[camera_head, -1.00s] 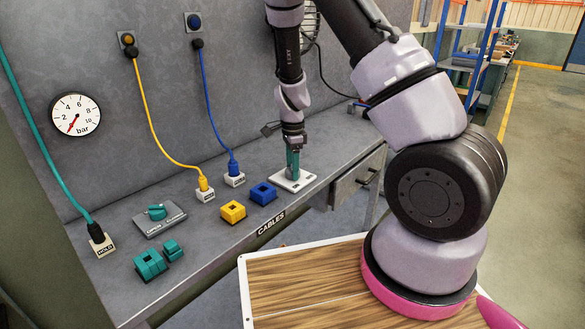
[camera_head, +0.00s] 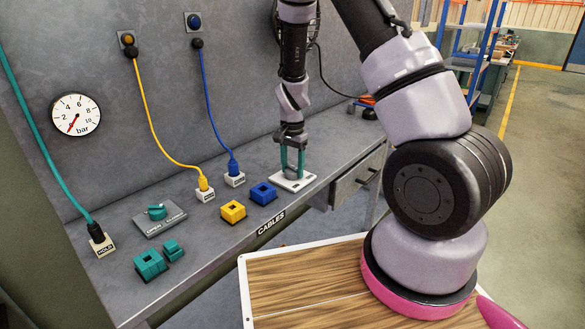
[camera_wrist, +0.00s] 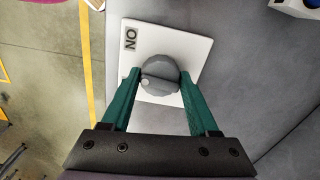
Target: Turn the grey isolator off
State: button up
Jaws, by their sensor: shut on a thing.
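The grey isolator is a round ridged knob (camera_wrist: 160,68) on a white plate (camera_wrist: 200,45) marked "ON". In the wrist view the label is near the upper left corner, and a small pale mark shows on the knob's lower left. In the head view the plate (camera_head: 308,179) lies on the bench at the right end of the row. My gripper (camera_head: 292,172) points down over it. In the wrist view its green fingers (camera_wrist: 160,76) are shut on the knob, one on each side. In the head view the fingers mostly hide the knob.
Left along the bench are blue (camera_head: 263,193) and yellow (camera_head: 232,211) blocks, plugged cables, a teal-handled valve plate (camera_head: 176,217) and green blocks (camera_head: 150,265). A pressure gauge (camera_head: 76,115) is on the wall. A drawer (camera_head: 356,182) sits below the bench's right end.

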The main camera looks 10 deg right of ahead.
jog(key=n, duration=0.5)
jog(key=shift+n, duration=2.5)
jog(key=o, duration=1.4)
jog(key=shift+r, duration=0.1)
notch_tip(320, 180, up, 11)
jog(key=shift+f, duration=0.2)
